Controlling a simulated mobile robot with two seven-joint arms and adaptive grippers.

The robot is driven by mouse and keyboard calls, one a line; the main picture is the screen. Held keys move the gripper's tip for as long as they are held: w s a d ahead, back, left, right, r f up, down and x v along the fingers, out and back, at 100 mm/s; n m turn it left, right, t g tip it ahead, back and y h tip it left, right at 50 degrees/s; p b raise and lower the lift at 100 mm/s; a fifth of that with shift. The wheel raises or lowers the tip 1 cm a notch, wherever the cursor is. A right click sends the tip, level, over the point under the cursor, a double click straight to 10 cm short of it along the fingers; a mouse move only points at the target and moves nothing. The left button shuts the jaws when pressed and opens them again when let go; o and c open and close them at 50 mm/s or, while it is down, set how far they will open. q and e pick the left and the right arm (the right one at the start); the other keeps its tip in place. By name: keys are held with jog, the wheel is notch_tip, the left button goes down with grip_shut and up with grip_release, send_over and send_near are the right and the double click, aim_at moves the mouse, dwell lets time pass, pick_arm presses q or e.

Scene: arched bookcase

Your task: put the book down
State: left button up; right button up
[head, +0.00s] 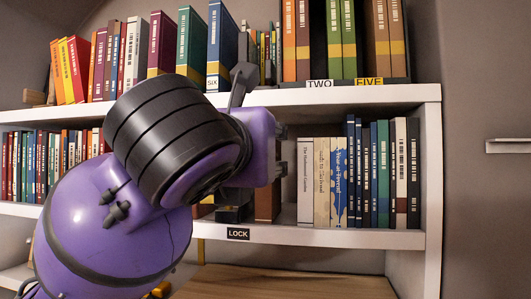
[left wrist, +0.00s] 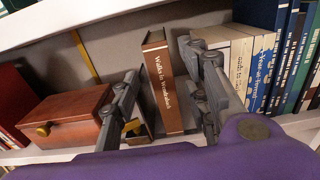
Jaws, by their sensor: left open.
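The brown book (left wrist: 166,85), with "Walks in Woodland" on its spine, stands nearly upright on the middle shelf. Its lower part also shows in the head view (head: 268,200), mostly hidden behind my left arm. My left gripper (left wrist: 163,68) is open, with one finger on each side of the book. Gaps show between the fingers and the spine in the left wrist view. In the head view my left wrist covers most of this gripper. My right gripper is in neither view.
A reddish wooden box (left wrist: 62,118) with a brass knob stands left of the book. Pale books (left wrist: 238,58) and dark blue ones stand close on the right. The upper shelf (head: 345,95) holds many books.

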pick_arm(q)
jog(key=s, duration=0.3)
jog(key=shift+s+a, duration=0.25)
jog(key=shift+a, duration=0.1)
